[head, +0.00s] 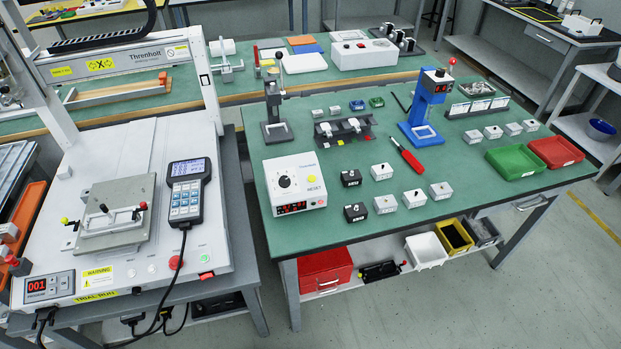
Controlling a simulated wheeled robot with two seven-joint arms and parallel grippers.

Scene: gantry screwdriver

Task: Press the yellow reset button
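The yellow reset button (311,179) is a small round button on the top face of a white control box (290,208). The word RESET is printed just below it. The box stands at the left front of the green-topped bench. It also has a black dial (285,181) and a red lit display (291,208). Nothing covers the button. Neither of my grippers is in view.
A gantry machine (150,250) with a handheld pendant (188,190) stands left. A lever press (275,130) stands behind the control box. Black and white small boxes (382,171), a red screwdriver (405,154) and a blue press (428,110) are to its right.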

